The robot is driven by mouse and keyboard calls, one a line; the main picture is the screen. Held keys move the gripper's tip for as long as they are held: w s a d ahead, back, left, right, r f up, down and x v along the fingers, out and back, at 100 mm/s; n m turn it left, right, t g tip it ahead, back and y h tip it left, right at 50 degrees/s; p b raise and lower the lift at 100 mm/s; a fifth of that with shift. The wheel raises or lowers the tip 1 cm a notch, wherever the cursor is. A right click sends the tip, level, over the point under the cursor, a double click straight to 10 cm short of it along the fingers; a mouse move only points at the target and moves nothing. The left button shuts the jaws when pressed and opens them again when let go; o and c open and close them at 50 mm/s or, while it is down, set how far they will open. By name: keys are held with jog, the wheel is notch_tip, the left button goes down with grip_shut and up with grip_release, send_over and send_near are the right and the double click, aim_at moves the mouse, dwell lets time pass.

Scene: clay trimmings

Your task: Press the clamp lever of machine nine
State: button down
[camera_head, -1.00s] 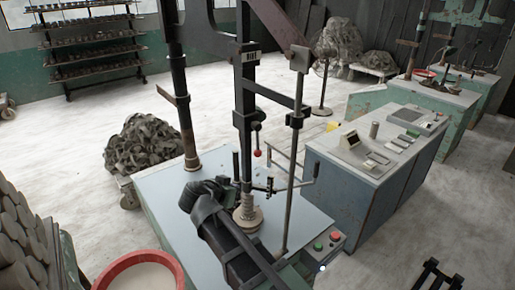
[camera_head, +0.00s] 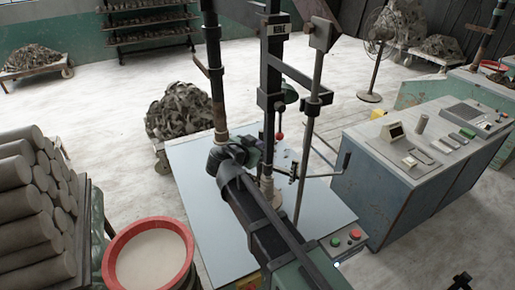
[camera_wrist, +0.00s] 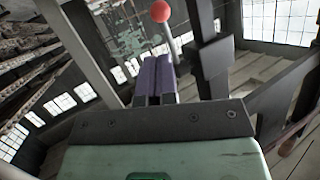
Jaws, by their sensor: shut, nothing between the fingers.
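A lever with a red ball (camera_head: 279,136) hangs from the dark upright of the machine over a pale blue table (camera_head: 330,205). The ball also shows at the top of the wrist view (camera_wrist: 160,12), on a light metal rod. My gripper (camera_wrist: 153,72) shows there with its two purple fingers together and empty. Their tips appear just below the ball and slightly left of the rod; I cannot tell whether they touch. In the head view my dark arm reaches over the table, and the fingers cannot be made out. The label (camera_head: 280,29) on the upright is unreadable.
A thin rod (camera_head: 312,140) and a side handle (camera_head: 345,163) stand right of the lever. A green and a red button (camera_head: 354,235) sit at the table's front corner. A control cabinet (camera_head: 385,195) stands right, a red-rimmed tub (camera_head: 113,249) and stacked clay rolls (camera_head: 30,215) left.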

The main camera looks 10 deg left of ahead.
aim_at(277, 137)
jog(key=b+x, duration=0.2)
jog(key=x, duration=0.8)
jog(key=shift+w+d+f+b, duration=0.1)
jog(key=shift+w+d+b, duration=0.05)
jog(key=shift+w+b, duration=0.2)
